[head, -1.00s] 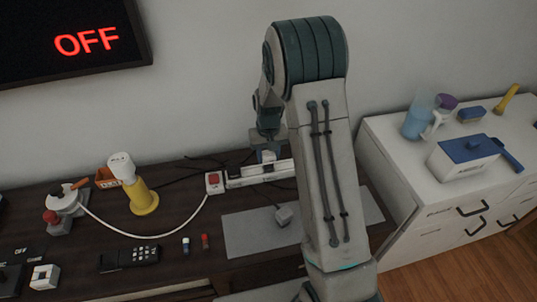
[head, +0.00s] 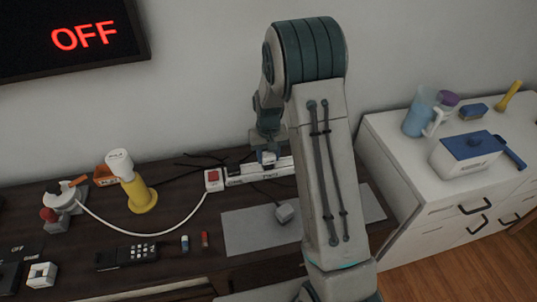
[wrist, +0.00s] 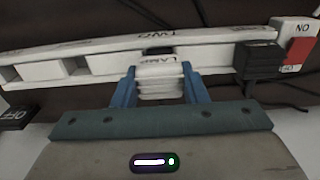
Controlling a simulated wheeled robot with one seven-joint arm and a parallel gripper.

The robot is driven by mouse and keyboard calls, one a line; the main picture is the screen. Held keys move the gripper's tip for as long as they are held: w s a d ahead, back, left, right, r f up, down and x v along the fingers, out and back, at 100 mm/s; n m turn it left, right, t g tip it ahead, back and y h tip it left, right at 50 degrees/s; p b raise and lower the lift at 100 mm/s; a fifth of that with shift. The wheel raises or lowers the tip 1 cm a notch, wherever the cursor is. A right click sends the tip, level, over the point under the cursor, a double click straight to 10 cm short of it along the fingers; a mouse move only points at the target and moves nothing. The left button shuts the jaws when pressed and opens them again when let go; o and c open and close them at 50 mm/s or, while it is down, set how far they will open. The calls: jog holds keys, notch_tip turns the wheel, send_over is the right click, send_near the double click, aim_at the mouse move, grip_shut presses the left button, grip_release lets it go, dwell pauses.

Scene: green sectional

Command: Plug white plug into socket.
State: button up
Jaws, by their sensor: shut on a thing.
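My gripper (wrist: 160,88) is shut on the white plug (wrist: 161,80), which carries a "LAMP" label, with one blue finger on each side. The white power strip (wrist: 98,64) with its sockets lies right beyond the plug in the wrist view. A dark socket opening shows just past the plug's top edge. The plug overlaps the strip in view, and I cannot tell whether its prongs touch or enter a socket. In the head view my gripper (head: 268,152) points down over the strip (head: 240,178), with the plug (head: 269,158) small between its fingers.
A black plug (wrist: 260,60) sits at the strip's right end by the red switch (wrist: 296,54). A grey plug (head: 285,212) lies on the grey mat (head: 245,237). A yellow-based lamp (head: 140,196) and a white cable stand left. The wall screen (head: 70,40) reads OFF.

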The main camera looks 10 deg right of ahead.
aim_at(268, 154)
jog(key=shift+f+b, duration=0.85)
jog(key=shift+f, duration=0.35)
jog(key=o, duration=1.1)
jog(key=shift+c, duration=0.2)
jog(key=shift+r, duration=0.15)
notch_tip(268, 154, up, 14)
jog(key=s+r+t, duration=0.1)
jog(key=s+r, duration=0.2)
jog(key=s, duration=0.9)
jog(key=s+r+t, duration=0.1)
jog(key=s+r, duration=0.3)
jog(key=s, duration=0.9)
jog(key=shift+s+t, duration=0.25)
jog(key=shift+t, duration=0.15)
